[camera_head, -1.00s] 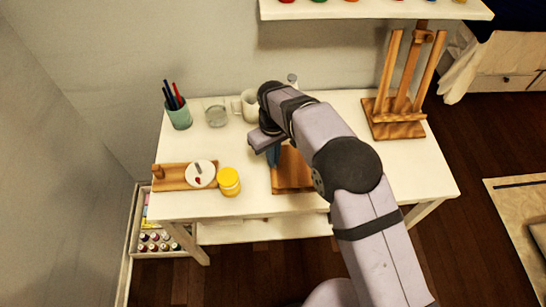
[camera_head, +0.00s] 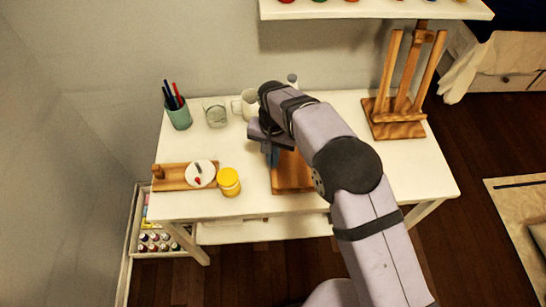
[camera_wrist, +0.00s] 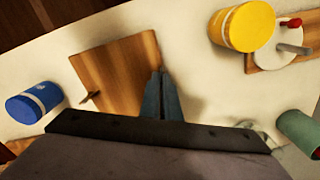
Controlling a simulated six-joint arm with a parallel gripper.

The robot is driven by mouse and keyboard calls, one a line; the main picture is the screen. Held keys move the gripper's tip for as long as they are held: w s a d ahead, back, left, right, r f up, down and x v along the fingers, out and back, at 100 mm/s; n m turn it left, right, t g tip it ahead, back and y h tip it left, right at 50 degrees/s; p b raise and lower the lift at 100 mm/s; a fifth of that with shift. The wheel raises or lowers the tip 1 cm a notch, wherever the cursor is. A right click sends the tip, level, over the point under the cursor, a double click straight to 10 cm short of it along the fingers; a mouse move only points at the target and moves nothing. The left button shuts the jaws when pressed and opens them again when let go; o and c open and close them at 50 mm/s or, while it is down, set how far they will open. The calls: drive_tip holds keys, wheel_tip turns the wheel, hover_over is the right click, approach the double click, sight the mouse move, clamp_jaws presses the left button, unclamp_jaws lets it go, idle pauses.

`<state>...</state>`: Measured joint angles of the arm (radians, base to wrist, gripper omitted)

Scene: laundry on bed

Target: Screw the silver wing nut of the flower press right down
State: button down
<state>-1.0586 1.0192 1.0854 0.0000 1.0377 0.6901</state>
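The wooden board (camera_head: 293,174) that I take for the flower press lies on the white table, partly behind my arm. It also shows in the wrist view (camera_wrist: 112,70), with a small brown wing-like piece (camera_wrist: 90,97) near its lower left edge. My gripper (camera_head: 271,157) points down at the board's left edge in the head view. In the wrist view its blue-grey fingers (camera_wrist: 160,78) are close together at the board's right edge, with a thin dark line between them. I cannot make out the silver wing nut; the fingertips may hide it.
A yellow jar (camera_head: 229,182) and a wooden stand with a white disc (camera_head: 200,174) are left of the board. A pen cup (camera_head: 179,114), glass (camera_head: 215,115) and white mug (camera_head: 247,104) stand behind. A blue jar (camera_wrist: 35,102) shows in the wrist view. A small easel (camera_head: 398,105) stands right.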

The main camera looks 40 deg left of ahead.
drive_tip(key=shift+r+m, duration=0.1)
drive_tip(key=shift+m, duration=0.7)
drive_tip(key=c, duration=2)
unclamp_jaws()
drive_tip(key=shift+r, duration=0.1)
drive_tip(key=shift+r+b, duration=0.85)
drive_tip(key=shift+r, duration=2.7)
